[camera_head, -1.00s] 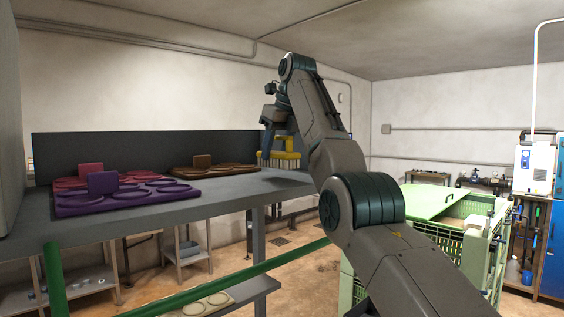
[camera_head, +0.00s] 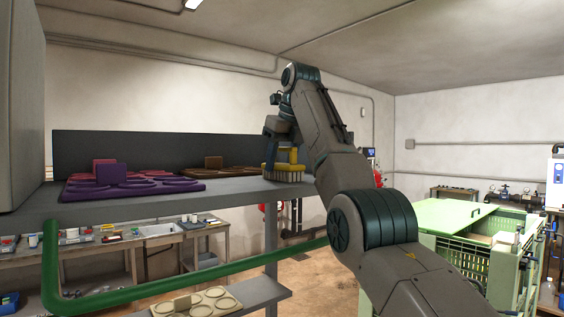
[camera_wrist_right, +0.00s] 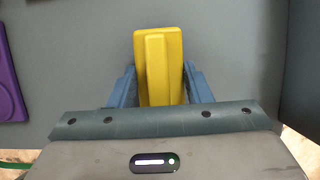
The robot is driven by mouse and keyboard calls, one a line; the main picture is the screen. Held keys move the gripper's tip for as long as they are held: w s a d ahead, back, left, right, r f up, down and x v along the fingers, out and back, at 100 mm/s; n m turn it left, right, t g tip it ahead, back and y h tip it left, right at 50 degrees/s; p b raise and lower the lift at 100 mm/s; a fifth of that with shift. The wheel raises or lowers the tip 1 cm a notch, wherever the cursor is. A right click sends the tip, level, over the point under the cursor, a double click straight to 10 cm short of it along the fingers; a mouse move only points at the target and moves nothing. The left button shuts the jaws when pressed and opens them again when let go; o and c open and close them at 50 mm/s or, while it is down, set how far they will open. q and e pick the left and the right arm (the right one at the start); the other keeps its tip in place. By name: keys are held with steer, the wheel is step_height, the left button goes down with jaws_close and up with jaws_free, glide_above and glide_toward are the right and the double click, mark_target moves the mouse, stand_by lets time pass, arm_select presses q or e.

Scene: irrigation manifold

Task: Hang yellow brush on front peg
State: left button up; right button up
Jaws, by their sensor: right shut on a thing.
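The yellow brush (camera_head: 284,172) has pale bristles pointing down and sits at the right end of the grey shelf. My right gripper (camera_head: 283,150) is above it, shut on it. In the right wrist view the yellow back of the brush (camera_wrist_right: 158,62) lies between the two blue fingers of my right gripper (camera_wrist_right: 159,88). I cannot tell whether the bristles touch the shelf. No peg can be made out. My left gripper is not in view.
The grey shelf (camera_head: 235,195) holds a purple tray (camera_head: 130,188) and a brown tray (camera_head: 215,172). A green rail (camera_head: 190,286) runs below its front. A green crate (camera_head: 470,250) stands at the right. A workbench (camera_head: 95,247) is behind.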

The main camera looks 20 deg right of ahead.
steer(key=o, duration=1.1)
steer(key=shift+d+f, duration=0.1)
steer(key=shift+d, duration=0.05)
steer(key=shift+c, duration=0.2)
steer(key=shift+o, duration=1.4)
steer(key=shift+d, duration=0.2)
steer(key=shift+w+d+f, duration=0.1)
steer(key=shift+d, duration=0.1)
steer(key=shift+a, duration=0.1)
steer(key=shift+a+r+p, duration=0.1)
steer(key=shift+r+p, duration=0.25)
steer(key=shift+p, duration=0.05)
steer(key=p+v, duration=0.3)
steer(key=v, duration=0.8)
steer(key=shift+r+p, duration=0.3)
steer(key=shift+r, duration=0.1)
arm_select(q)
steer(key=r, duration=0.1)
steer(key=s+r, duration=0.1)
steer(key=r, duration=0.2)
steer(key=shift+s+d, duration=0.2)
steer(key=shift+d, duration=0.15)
arm_select(e)
steer(key=shift+d, duration=0.25)
